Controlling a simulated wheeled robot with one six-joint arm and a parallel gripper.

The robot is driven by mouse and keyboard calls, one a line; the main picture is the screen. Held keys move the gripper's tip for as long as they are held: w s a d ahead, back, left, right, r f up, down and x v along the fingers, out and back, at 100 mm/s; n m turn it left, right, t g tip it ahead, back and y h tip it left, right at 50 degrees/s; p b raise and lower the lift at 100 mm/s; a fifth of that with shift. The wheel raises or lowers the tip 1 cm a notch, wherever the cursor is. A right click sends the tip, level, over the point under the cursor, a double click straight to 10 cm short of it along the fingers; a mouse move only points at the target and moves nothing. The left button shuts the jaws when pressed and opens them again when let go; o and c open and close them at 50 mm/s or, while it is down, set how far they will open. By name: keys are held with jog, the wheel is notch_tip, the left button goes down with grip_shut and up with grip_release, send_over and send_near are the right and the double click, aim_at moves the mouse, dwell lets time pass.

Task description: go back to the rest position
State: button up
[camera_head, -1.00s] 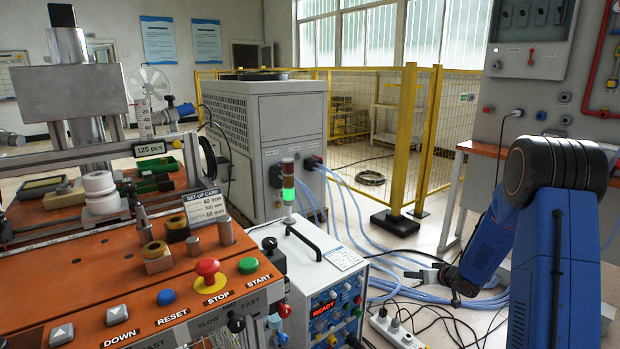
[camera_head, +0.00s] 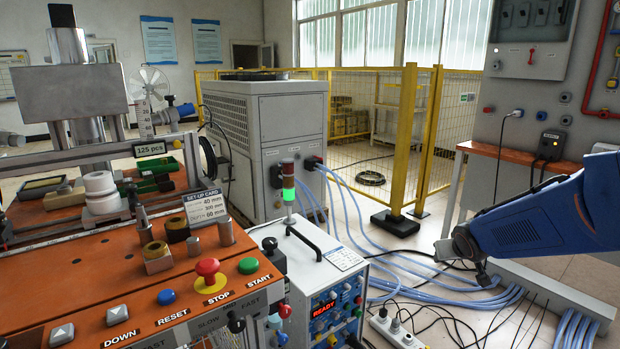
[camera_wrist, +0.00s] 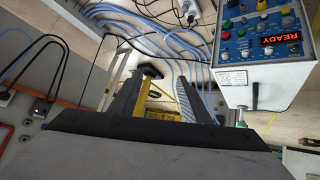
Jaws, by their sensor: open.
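My gripper (camera_wrist: 158,98) shows in the wrist view as two dark fingers standing apart. It is open, with nothing between the fingers. In the head view my blue arm reaches in from the right edge, its wrist end above the floor hoses. The gripper's fingers cannot be made out clearly there. The induction heater's control box (camera_head: 318,272) stands left of the arm's end, apart from it. Its red READY display (camera_wrist: 283,40) also shows upside down in the wrist view.
The orange-topped bench (camera_head: 70,271) with buttons fills the left. Blue hoses (camera_head: 408,284) and a power strip (camera_head: 396,331) lie on the floor below the arm. Yellow fencing (camera_head: 403,150) and a grey cabinet (camera_head: 266,145) stand behind. An orange table (camera_head: 520,156) with a black adapter (camera_head: 550,146) is at right.

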jog(key=s+a+r+g, duration=0.1)
jog(key=s+a, duration=0.2)
jog(key=s, duration=0.8)
jog(key=s+a+g+y, duration=0.1)
jog(key=s+a, duration=0.3)
jog(key=s, duration=0.7)
jog(key=s+a+r+g+y, duration=0.1)
jog(key=s+a, duration=0.3)
jog(key=s, duration=0.8)
jog(key=shift+r+g, duration=0.35)
jog(key=shift+g, duration=0.05)
